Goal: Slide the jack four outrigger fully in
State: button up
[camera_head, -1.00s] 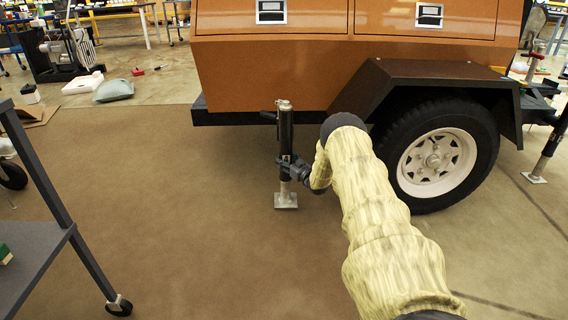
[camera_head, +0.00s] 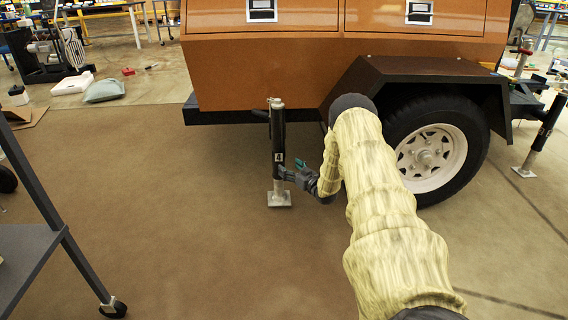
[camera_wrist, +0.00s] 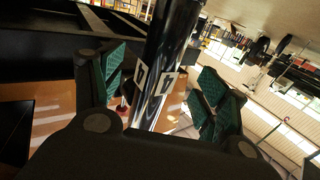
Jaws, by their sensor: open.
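The jack four outrigger carries an upright black jack tube (camera_head: 278,130) with a white "4" label. It stands at the orange trailer's lower edge, its silver foot plate (camera_head: 279,199) at the floor. My gripper (camera_head: 287,172) is low at the right side of the jack, just below the label. In the wrist view the dark tube (camera_wrist: 174,40) with its label runs between the two green-padded fingers of my gripper (camera_wrist: 160,88). The fingers are open with gaps on both sides of the tube. The outrigger's sliding beam is not clearly visible.
The orange trailer (camera_head: 255,65) and its black frame edge (camera_head: 225,117) stand behind the jack. A wheel (camera_head: 428,158) under a dark fender is to the right, with another jack (camera_head: 543,132) beyond. A grey cart (camera_head: 30,250) is at left. Brown floor between is clear.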

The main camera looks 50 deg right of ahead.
jog(key=shift+s+a, duration=0.15)
jog(key=shift+s, duration=0.65)
jog(key=shift+s+a, duration=0.1)
jog(key=shift+s, duration=0.65)
